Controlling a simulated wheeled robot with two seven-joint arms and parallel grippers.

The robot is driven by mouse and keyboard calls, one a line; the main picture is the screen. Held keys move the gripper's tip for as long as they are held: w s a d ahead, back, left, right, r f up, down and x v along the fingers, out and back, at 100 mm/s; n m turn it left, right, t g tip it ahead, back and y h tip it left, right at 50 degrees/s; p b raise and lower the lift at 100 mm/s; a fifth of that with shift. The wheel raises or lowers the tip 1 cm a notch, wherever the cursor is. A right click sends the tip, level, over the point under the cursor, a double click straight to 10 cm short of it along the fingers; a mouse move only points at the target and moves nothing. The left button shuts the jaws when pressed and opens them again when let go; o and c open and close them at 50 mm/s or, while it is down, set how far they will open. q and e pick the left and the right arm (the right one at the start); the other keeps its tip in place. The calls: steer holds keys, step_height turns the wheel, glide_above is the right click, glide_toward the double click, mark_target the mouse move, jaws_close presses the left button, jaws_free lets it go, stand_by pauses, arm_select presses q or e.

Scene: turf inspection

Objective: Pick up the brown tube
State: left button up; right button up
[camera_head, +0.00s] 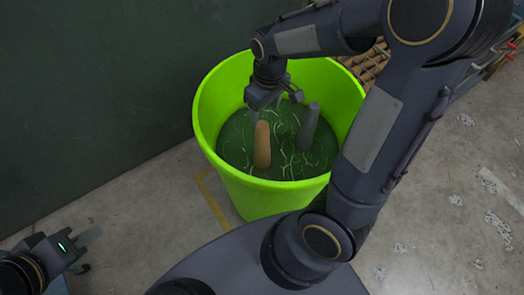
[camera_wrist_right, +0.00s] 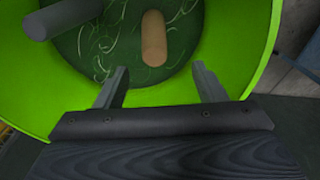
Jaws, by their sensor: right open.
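The brown tube (camera_head: 262,146) stands roughly upright in the green bucket (camera_head: 353,92), on its dark green, streaked bottom. In the right wrist view the tube (camera_wrist_right: 153,38) appears ahead of my fingertips, between their lines and apart from both. My right gripper (camera_head: 276,104) is over the bucket, just above and behind the tube in the head view. Its fingers (camera_wrist_right: 160,76) are spread and empty. My left gripper (camera_head: 86,253) is at the lower left, outside the bucket and far from the tube, its fingers apart with nothing between them.
A dark grey tube (camera_head: 309,127) stands in the bucket, right of the brown one; it also shows in the right wrist view (camera_wrist_right: 62,18). The bucket's rim surrounds my right gripper. A dark green wall (camera_head: 90,90) is at left. A brown lattice crate (camera_head: 368,64) is behind the bucket.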

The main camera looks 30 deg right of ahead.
mark_target(262, 124)
steer(key=shift+w+a+f+h, duration=0.15)
steer(key=shift+w+f, duration=0.2)
steer(key=shift+f, duration=0.25)
steer(key=shift+w+a+f+h, duration=0.15)
steer(key=shift+w+f, duration=0.15)
steer(key=shift+f, duration=0.25)
steer(key=f, duration=0.2)
steer(key=f+b, duration=0.1)
steer(key=f, duration=0.4)
steer(key=shift+w+d+f+b, duration=0.15)
steer(key=shift+d+f+b, duration=0.05)
steer(key=shift+d+b, duration=0.15)
steer(key=c, duration=1.3)
steer(key=shift+r, duration=0.15)
